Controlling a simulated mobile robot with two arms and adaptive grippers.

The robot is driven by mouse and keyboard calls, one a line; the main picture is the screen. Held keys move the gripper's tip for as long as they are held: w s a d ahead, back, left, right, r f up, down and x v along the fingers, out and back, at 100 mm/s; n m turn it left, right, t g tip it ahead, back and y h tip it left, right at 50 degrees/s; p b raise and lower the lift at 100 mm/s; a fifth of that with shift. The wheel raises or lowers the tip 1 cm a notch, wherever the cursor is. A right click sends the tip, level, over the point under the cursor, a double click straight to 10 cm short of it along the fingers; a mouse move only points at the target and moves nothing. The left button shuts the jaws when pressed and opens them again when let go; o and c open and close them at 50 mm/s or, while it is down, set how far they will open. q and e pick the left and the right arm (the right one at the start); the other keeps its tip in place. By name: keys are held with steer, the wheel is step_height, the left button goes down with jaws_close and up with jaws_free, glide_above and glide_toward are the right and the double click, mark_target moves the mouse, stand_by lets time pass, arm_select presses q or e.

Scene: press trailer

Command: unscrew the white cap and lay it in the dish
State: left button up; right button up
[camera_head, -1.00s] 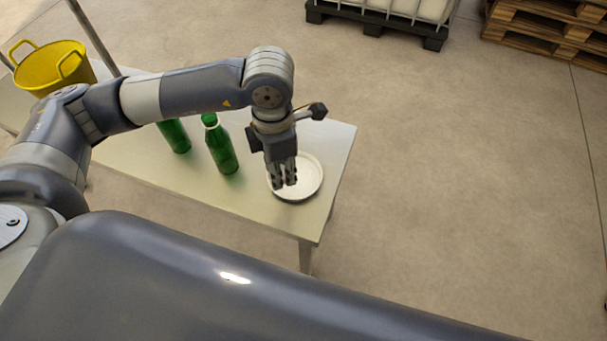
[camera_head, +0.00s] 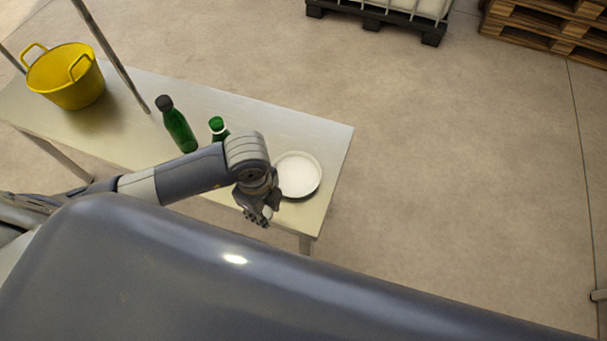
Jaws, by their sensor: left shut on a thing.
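My left gripper (camera_head: 262,216) is shut on a small white thing (camera_head: 268,212), which looks like the white cap; the fingers hide most of it. The gripper is over the table's front edge, in front of and left of the dish. The white round dish (camera_head: 298,174) lies near the table's right end and looks empty. A green bottle (camera_head: 218,129) with a white ring at its neck stands left of the dish; my left arm hides its lower part. Another green bottle (camera_head: 179,130) with a dark top stands further left. My right gripper is not in view.
The pale table (camera_head: 310,131) runs from the left to the dish. A yellow two-handled tub (camera_head: 67,80) stands at its far left, near a metal post (camera_head: 110,55). Wooden pallets (camera_head: 545,30) are at the back right. The floor right of the table is clear.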

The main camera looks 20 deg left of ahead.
arm_select(q)
steer(key=shift+s+a+f+n, duration=0.2)
steer(key=shift+s+n, duration=0.1)
steer(key=shift+n, duration=0.5)
steer(key=p, duration=0.1)
glide_above(304, 180)
steer(key=shift+w+f, duration=0.1)
steer(key=shift+f, duration=0.6)
steer(key=shift+a+f, duration=0.1)
steer(key=shift+f, duration=1.7)
steer(key=shift+f, duration=0.2)
steer(key=o, duration=0.9)
